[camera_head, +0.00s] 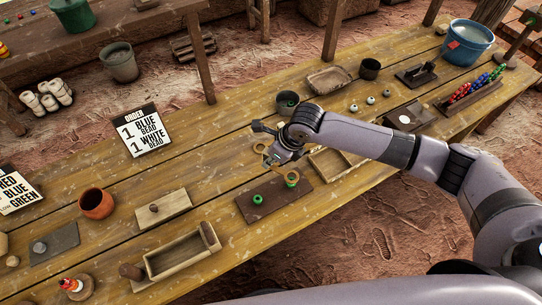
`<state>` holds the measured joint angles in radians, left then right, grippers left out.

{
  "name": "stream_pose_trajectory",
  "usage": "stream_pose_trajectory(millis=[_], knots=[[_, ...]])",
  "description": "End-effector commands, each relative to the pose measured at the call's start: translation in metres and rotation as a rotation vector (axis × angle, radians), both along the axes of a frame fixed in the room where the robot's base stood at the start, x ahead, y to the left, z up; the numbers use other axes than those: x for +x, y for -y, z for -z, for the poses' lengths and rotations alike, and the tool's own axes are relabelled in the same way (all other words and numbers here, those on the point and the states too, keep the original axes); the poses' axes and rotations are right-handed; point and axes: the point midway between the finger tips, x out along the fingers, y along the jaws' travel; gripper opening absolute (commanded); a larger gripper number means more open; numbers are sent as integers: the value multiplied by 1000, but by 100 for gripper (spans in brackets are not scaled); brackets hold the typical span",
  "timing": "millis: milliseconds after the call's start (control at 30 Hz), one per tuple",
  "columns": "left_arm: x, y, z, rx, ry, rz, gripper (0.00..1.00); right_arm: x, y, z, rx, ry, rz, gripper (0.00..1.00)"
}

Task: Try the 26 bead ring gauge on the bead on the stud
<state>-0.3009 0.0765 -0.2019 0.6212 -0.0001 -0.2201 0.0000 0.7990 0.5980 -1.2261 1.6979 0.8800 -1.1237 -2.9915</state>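A dark board (272,203) lies on the table with two small pieces on it. A green bead (258,199) sits on its left part. A tan ring (291,176) stands at its right part, with green showing at it; whether it is around a bead or beside one is too small to tell. Another tan ring (260,148) lies just left of my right gripper, partly hidden. My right gripper (271,160) hangs above the table, behind the dark board. Its fingers are small, and whether they are apart is unclear. No size marks are readable. My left gripper is out of view.
A shallow wooden tray (332,172) lies partly under my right arm. An orange pot (96,203) and long wooden box (180,256) stand left. An order sign (145,132) stands at the back.

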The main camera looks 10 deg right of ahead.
Motion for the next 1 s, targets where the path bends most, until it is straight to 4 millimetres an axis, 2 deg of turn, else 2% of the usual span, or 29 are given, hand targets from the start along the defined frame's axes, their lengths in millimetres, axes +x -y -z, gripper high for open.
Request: stream_pose_trajectory(millis=[367,1000], knots=[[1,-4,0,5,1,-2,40,0,0,0,0,0,0,0],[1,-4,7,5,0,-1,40,0,0,13,0,0,0,0]])
